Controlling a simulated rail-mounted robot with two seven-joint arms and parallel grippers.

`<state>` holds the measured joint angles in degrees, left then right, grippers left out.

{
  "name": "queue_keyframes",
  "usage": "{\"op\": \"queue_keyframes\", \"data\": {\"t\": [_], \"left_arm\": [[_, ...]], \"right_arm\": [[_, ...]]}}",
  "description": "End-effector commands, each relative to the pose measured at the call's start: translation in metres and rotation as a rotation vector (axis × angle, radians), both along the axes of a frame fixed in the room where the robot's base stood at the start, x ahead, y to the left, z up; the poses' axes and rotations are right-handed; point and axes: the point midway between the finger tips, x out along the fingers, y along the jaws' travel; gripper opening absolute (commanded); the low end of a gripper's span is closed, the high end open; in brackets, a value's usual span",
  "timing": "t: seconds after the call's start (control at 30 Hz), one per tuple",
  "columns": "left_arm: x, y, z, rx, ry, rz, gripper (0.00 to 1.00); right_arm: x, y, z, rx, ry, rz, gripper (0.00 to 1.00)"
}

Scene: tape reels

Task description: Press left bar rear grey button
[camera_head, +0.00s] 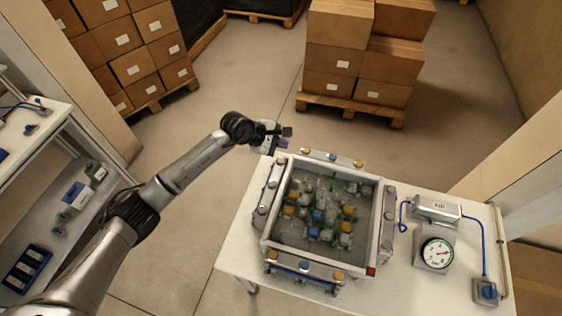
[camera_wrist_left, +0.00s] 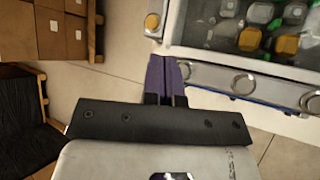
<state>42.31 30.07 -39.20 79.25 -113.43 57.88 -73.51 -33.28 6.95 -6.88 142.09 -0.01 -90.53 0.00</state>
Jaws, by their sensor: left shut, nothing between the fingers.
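The left bar (camera_head: 268,195) runs along the left side of the grey bin and carries three round grey buttons. Its rear grey button (camera_head: 281,161) is at the far end. In the left wrist view that button (camera_wrist_left: 187,70) is just right of my fingertips and partly hidden by them. My left gripper (camera_head: 284,138) is beyond the bin's rear left corner, close to that button. Its purple fingers (camera_wrist_left: 165,68) are together and empty. I cannot tell whether they touch the bar. The middle grey button (camera_wrist_left: 243,84) shows further right. My right gripper is in no view.
The bin (camera_head: 376,235) holds several grey, orange, blue and green pieces. A rear bar (camera_head: 318,154) has yellow and blue buttons. A gauge (camera_head: 437,253) and an AIR box (camera_head: 437,208) stand on the table's right. Cartons (camera_head: 340,58) on a pallet stand behind.

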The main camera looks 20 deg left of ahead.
Motion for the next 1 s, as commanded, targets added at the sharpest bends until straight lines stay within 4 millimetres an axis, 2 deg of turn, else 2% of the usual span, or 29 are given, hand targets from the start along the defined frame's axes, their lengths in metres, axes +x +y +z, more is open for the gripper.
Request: {"op": "queue_keyframes", "data": {"t": [0.03, 0.23, 0.3, 0.4, 0.57, 1.0], "left_arm": [[0.000, -0.001, -0.009, -0.001, 0.001, 0.000, 0.00], [0.000, 0.000, -0.035, -0.002, 0.002, 0.000, 0.00], [0.000, 0.000, -0.046, 0.000, -0.001, -0.001, 0.00], [0.000, 0.000, -0.054, 0.000, -0.001, -0.001, 0.00], [0.000, 0.000, -0.059, 0.000, -0.001, -0.001, 0.00], [0.000, 0.000, -0.059, 0.000, -0.001, -0.001, 0.00]], "right_arm": [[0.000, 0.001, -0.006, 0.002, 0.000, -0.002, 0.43], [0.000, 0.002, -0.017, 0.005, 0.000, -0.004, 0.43], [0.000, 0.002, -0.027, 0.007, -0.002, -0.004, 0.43], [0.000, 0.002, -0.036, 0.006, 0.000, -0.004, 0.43], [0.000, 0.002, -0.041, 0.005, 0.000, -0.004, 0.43], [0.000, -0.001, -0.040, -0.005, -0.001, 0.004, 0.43]]}}
